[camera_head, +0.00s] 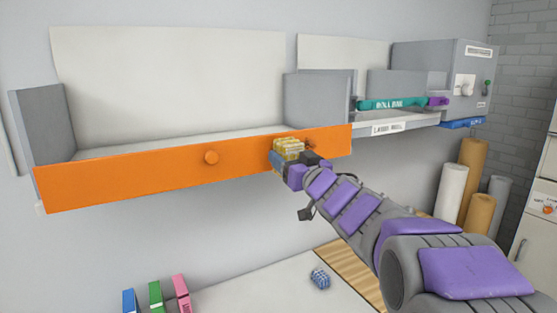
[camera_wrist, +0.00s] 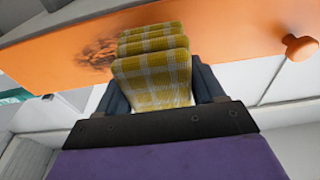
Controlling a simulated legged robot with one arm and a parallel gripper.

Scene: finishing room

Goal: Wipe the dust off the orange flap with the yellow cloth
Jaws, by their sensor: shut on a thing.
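One knob (camera_wrist: 299,46) shows at the right in the wrist view. A dark dust smudge (camera_wrist: 97,50) lies on the flap, left of and partly behind the cloth. The folded yellow checked cloth (camera_wrist: 153,75) is held in my gripper (camera_wrist: 160,95), whose dark fingers stand on both sides of it. Cloth and flap look very close; contact is unclear.
A teal bar (camera_head: 393,104) lies on the shelf to the right, beside a grey box (camera_head: 465,70) with knobs. Below, a pale surface holds a blue checked object (camera_head: 319,278) and blue, green and pink pieces (camera_head: 155,297). Rolls (camera_head: 452,190) stand at right.

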